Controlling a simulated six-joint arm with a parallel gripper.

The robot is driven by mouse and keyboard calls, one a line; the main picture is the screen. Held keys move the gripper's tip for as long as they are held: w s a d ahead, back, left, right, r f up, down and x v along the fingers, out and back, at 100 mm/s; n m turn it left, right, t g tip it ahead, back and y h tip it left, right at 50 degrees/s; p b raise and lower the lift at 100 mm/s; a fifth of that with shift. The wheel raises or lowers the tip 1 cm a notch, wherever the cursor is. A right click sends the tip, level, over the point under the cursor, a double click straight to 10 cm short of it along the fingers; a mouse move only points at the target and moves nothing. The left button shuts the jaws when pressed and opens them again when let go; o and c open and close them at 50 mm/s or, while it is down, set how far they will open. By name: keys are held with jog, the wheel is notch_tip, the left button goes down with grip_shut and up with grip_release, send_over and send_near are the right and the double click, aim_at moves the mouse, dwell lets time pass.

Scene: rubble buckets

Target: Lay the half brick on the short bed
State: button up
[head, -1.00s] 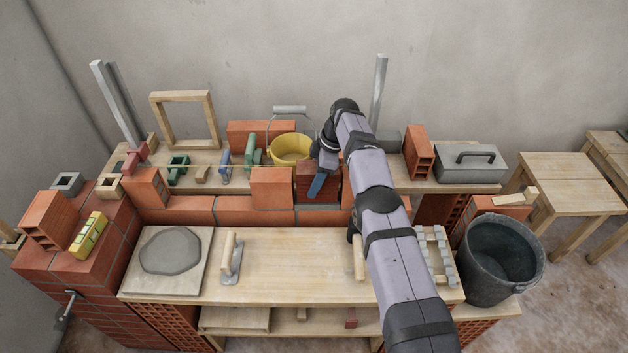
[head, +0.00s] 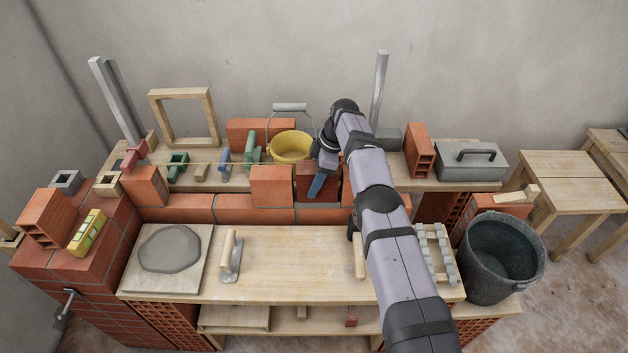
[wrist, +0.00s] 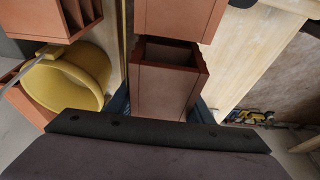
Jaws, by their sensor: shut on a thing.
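The half brick (head: 310,176) is a dark red block in my gripper (head: 318,183), whose blue fingers clasp it. In the wrist view the brick (wrist: 163,92) stands between the blue fingertips (wrist: 160,107). In the head view it is just right of an orange brick (head: 271,186) standing on the low brick wall. A brick also lies ahead of it in the wrist view (wrist: 178,15), with a narrow dark gap between. The short bed cannot be made out clearly; the held brick and my arm cover that part of the wall. I cannot tell whether the brick touches the wall.
A yellow bucket (head: 291,146) stands close behind the held brick. A taut string crosses the rear shelf. The wooden bench (head: 290,275) in front is mostly clear, with a mortar board (head: 135,284) at left. A black bucket (head: 492,285) stands at right.

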jog(key=shift+f, duration=0.15)
jog(key=o, duration=1.6)
jog(key=shift+o, duration=0.2)
jog(key=shift+f, duration=0.15)
jog(key=shift+p+v, duration=0.45)
jog(key=shift+v, duration=3.35)
